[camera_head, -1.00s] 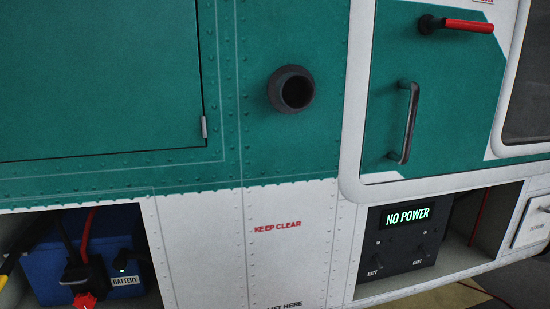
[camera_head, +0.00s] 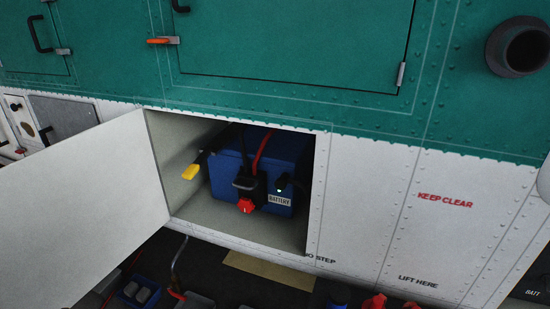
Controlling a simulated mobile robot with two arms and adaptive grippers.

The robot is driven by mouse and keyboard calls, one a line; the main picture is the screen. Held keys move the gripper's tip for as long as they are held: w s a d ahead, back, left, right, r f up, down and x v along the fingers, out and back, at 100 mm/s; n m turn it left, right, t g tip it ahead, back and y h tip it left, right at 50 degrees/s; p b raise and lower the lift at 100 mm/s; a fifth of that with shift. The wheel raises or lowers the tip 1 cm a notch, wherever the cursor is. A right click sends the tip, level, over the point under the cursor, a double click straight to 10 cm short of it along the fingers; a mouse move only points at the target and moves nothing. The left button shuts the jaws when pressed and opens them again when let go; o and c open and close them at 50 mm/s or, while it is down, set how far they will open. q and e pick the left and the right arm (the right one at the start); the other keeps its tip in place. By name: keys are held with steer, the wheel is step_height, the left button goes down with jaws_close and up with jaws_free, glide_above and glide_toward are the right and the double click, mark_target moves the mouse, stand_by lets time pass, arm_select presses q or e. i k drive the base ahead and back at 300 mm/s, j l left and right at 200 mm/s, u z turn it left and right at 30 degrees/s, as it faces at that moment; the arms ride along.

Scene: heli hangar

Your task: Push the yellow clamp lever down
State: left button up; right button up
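The yellow clamp lever (camera_head: 191,172) shows in the head view inside an open bay in the lower white hull, left of the blue battery (camera_head: 229,180). It has a yellow grip on a dark arm and sticks out toward me, its yellow end lower than its dark end. The battery carries a "BATTERY" label, a black connector with a red knob (camera_head: 245,205), and red and black cables. Neither of my grippers is in view.
The white bay door (camera_head: 85,205) stands open on the left. An orange-red latch handle (camera_head: 163,40) is above the bay. A dark exhaust pipe (camera_head: 519,47) juts out at upper right. Trays with items (camera_head: 139,293) and red objects lie below the hull.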

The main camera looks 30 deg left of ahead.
mark_target(191, 170)
steer(key=u, duration=1.6)
